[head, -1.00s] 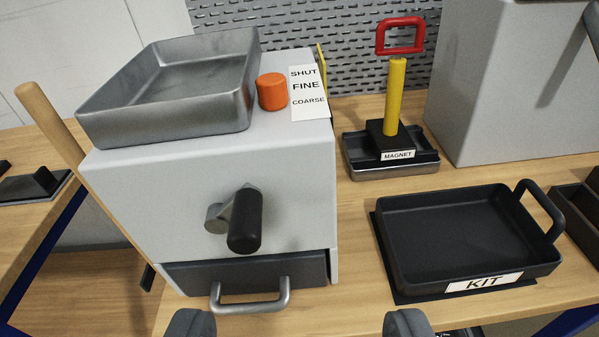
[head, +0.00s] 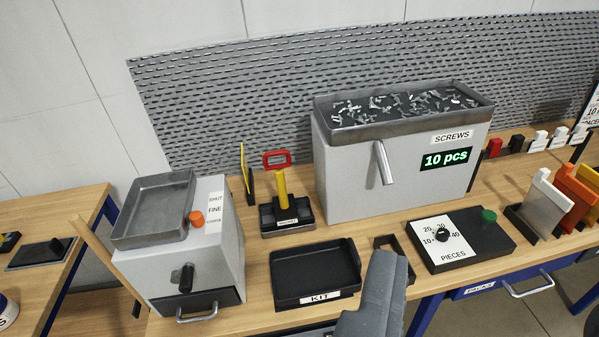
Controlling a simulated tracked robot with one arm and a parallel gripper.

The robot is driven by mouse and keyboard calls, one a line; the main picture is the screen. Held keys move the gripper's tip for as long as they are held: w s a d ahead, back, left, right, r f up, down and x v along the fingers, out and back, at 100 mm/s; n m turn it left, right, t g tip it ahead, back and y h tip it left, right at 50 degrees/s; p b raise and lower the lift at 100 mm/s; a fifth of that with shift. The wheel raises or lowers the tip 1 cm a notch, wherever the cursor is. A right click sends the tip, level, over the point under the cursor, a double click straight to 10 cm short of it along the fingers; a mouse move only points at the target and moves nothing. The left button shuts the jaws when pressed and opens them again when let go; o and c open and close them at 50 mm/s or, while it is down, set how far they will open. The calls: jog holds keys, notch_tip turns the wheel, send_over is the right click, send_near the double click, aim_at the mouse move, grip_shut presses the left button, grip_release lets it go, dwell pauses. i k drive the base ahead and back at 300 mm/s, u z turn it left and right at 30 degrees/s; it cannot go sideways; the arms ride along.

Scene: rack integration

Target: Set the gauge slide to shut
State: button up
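The gauge slide's orange knob (head: 196,218) stands on top of the grey box (head: 200,265) at the left, beside the white SHUT / FINE / COARSE label (head: 215,209). It is at the lower part of the label, closest to COARSE or between FINE and COARSE; I cannot tell which exactly. A grey metal tray (head: 150,215) sits left of the knob. My gripper (head: 375,300) shows as grey parts at the bottom centre, well to the right of and apart from the knob. Its finger gap is not clear. I see nothing held in it.
The grey box has a black crank handle (head: 187,278) and a drawer handle (head: 197,314). A yellow magnet tool with a red handle (head: 276,159), the black KIT tray (head: 315,272), the SCREWS hopper (head: 345,180) and a PIECES dial box (head: 480,240) stand to the right.

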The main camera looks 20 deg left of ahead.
aim_at(197, 218)
jog(key=u, duration=1.1)
